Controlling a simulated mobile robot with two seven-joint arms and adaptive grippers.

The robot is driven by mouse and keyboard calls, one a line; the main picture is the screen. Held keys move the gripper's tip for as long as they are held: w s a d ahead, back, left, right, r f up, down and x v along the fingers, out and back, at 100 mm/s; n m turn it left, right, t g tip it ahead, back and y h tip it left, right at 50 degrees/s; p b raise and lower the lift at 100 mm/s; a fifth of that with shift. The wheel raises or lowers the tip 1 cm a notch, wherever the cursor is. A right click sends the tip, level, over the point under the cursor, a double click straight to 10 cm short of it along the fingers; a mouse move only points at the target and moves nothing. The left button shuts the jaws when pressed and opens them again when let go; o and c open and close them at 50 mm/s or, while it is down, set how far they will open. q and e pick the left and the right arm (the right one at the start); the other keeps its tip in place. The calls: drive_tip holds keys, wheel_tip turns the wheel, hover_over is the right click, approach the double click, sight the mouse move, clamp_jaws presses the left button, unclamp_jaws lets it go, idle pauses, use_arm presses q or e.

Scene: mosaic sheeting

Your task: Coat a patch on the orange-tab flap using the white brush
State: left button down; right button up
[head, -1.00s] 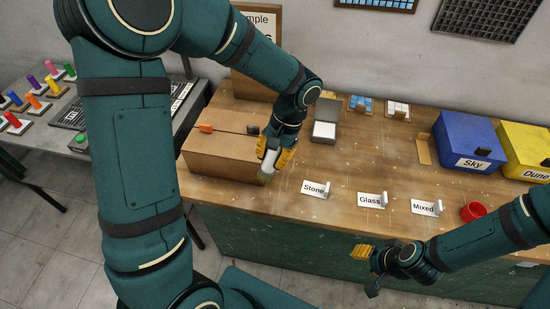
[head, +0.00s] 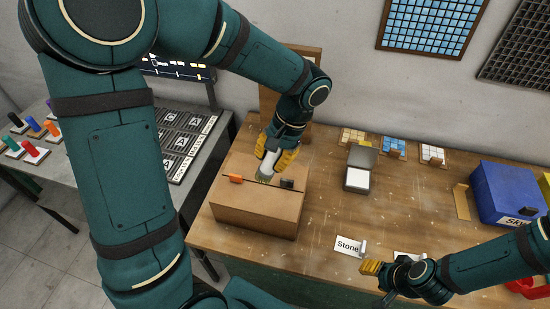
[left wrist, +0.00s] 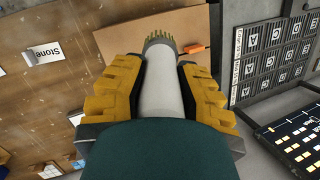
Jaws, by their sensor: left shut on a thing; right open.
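A closed cardboard box (head: 255,215) stands at the left end of the wooden table, with a dark seam across its top. An orange tab (head: 236,178) sits left on the seam and a black tab (head: 287,184) right. My left gripper (head: 276,160) is shut on the white brush (left wrist: 165,95), over the box top. The bristles (head: 264,177) point down by the seam between the tabs; I cannot tell whether they touch. In the left wrist view the bristles lie beside the orange tab (left wrist: 194,48). My right gripper (head: 372,268) is open and empty near the Stone label.
A small grey open case (head: 361,168) and several tile samples (head: 395,147) stand at the back of the table. A blue bin (head: 505,195) stands right. The Stone label (head: 348,245) stands near the front edge. A side table with coloured-handled tools (head: 33,128) is left.

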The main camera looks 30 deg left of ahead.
sight(271, 168)
use_arm(q)
drive_tip(key=shift+w+a+r, duration=0.15)
drive_tip(key=shift+a+r, duration=0.1)
drive_tip(key=shift+a, duration=0.15)
use_arm(e)
drive_tip(key=shift+w+a+r, duration=0.1)
drive_tip(key=shift+w+a, duration=0.15)
drive_tip(key=shift+a, duration=0.05)
use_arm(q)
drive_tip(key=shift+f, duration=0.1)
drive_tip(key=shift+f+b, duration=0.5)
use_arm(e)
drive_tip(key=shift+f, duration=0.5)
use_arm(q)
drive_tip(key=shift+f+b, duration=1.4)
drive_tip(key=shift+f, duration=0.5)
use_arm(e)
drive_tip(key=shift+f, duration=1.5)
